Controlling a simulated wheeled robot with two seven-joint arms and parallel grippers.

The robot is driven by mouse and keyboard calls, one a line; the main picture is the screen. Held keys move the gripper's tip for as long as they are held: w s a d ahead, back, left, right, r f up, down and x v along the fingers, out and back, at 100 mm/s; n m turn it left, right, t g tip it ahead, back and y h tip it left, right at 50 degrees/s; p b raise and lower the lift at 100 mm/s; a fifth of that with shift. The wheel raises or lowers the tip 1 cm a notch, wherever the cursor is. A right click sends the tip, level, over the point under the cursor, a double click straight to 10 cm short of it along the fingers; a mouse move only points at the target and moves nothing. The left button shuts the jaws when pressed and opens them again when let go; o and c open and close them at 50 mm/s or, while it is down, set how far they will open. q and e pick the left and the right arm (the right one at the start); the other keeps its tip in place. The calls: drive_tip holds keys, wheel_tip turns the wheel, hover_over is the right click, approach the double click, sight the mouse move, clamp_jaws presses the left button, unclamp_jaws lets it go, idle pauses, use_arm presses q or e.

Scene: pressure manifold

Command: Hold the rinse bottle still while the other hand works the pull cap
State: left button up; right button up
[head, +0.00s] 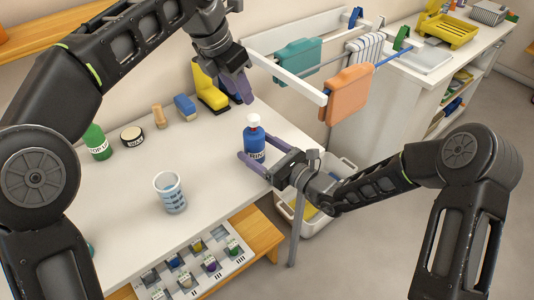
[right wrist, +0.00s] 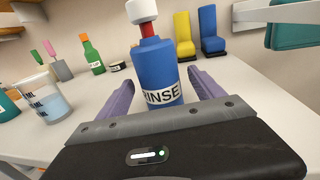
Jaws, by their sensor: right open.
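The blue rinse bottle (head: 255,145) stands upright on the white counter near its right edge. Its white pull cap (head: 253,120) is on top; in the right wrist view the cap (right wrist: 141,11) sits above a red neck (right wrist: 149,31). My right gripper (head: 255,144) is open, with one purple finger on each side of the bottle; the right wrist view shows gaps beside the bottle (right wrist: 158,75). My left gripper (head: 243,92) hangs above and slightly left of the cap, apart from it. Its fingers overlap in the view, so its opening is unclear.
A measuring beaker (head: 170,192) stands at the counter's front.

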drive_tip(key=shift+x, duration=2.15)
